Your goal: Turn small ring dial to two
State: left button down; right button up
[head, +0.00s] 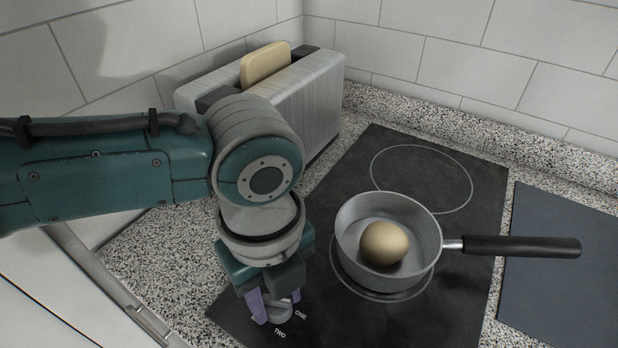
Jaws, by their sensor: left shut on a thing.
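My left gripper (276,306) comes down from above onto a small grey dial (279,313) at the near left corner of the black hob. Its purple fingers are shut on the dial, one on each side. The labels ONE and TWO are printed on the hob beside the dial, ONE to its right and TWO just below it. The gripper and wrist hide much of the dial, so I cannot tell where it points. My right gripper is not in view.
A grey saucepan (349,228) holding an egg (384,243) stands on the hob's nearer ring, its black handle (522,247) pointing right. The farther ring (421,179) is empty. A toaster (313,95) with bread (264,65) stands behind my arm. A dark board (562,285) lies at right.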

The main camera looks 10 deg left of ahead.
pick_arm(q)
jog(key=m, duration=0.3)
jog(key=shift+m, duration=0.4)
jog(key=m, duration=0.3)
jog(key=shift+m+b, duration=0.3)
jog(key=m+b, duration=0.1)
jog(key=m, duration=0.5)
jog(key=shift+m, duration=0.3)
jog(key=shift+c, duration=2.2)
grip_release()
notch_tip(320, 180, up, 10)
